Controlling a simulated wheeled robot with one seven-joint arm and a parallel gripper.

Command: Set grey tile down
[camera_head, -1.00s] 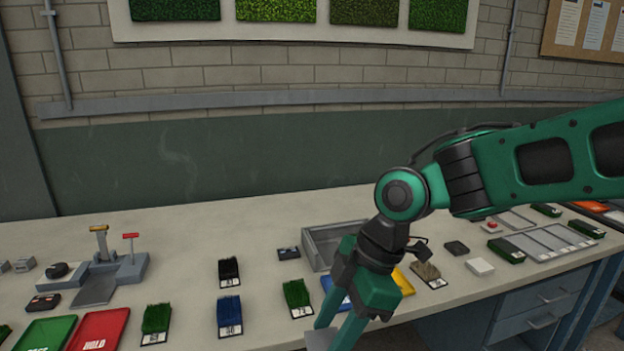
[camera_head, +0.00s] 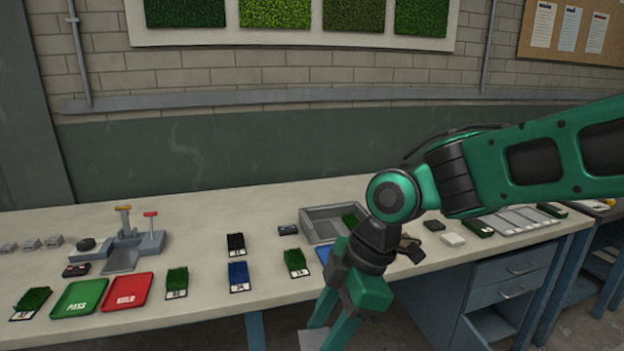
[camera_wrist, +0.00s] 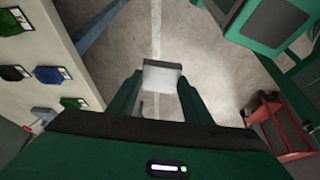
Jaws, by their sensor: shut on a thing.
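My gripper (camera_head: 324,335) is shut on the grey tile (camera_wrist: 161,76), a flat pale grey square held between the two fingertips in the wrist view. In the head view the grey tile (camera_head: 311,340) shows only partly, low by the fingers. The wrist view shows concrete floor beneath it, with the bench (camera_wrist: 58,58) off to the left. The gripper and tile are in front of the bench's front edge, clear of its top.
The bench holds a green PASS tray (camera_head: 76,299), a red HOLD tray (camera_head: 128,291), a grey bin (camera_head: 317,232) and several turf samples, including a blue one (camera_head: 238,275). Bare bench top shows between them. A red object (camera_wrist: 287,128) stands on the floor at right.

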